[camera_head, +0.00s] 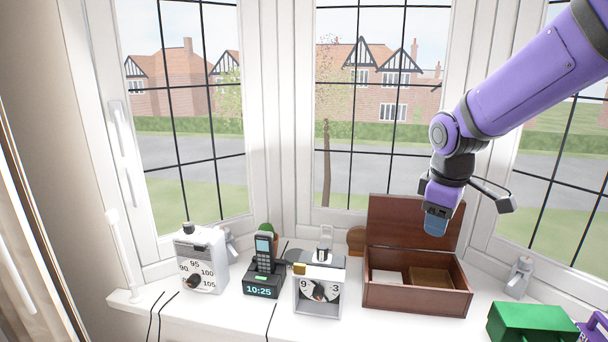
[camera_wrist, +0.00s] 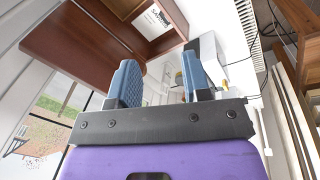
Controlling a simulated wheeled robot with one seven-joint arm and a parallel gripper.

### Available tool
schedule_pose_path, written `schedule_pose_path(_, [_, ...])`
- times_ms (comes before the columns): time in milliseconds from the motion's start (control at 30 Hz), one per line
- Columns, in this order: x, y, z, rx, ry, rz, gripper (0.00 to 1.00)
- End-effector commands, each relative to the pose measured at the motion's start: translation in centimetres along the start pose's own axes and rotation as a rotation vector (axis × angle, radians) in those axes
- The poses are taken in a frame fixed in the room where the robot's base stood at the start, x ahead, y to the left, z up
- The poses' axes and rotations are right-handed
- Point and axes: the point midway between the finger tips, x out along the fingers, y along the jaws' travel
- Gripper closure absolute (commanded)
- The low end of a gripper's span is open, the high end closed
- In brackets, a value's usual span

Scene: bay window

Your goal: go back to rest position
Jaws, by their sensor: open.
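My gripper (camera_head: 437,222) hangs from my purple arm above the open wooden box (camera_head: 415,298), in front of its raised lid. In the wrist view my gripper (camera_wrist: 160,84) shows two blue fingers set apart with nothing held between them. The wooden box also shows in the wrist view (camera_wrist: 98,50), at the upper left. Inside the box are a white item (camera_head: 388,278) and a brown part on the right.
On the white sill (camera_head: 230,318) stand a white dial device (camera_head: 201,262), a black phone on a clock dock (camera_head: 263,279), a second dial device (camera_head: 318,288) and a green box (camera_head: 531,322). Cables hang over the front edge. Windows close off the back.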

Motion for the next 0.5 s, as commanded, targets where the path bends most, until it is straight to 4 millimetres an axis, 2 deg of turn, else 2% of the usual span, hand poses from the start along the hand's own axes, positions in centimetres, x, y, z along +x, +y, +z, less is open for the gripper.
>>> schedule_pose_path(33, [-1.4, -0.6, 1.0, 0.047, 0.012, 0.018, 0.56])
schedule_pose_path(200, [-5.1, -2.5, 4.1, 0.216, 0.049, 0.057, 0.56])
schedule_pose_path(500, [-9.8, -6.7, 9.7, 0.512, 0.145, 0.095, 0.56])
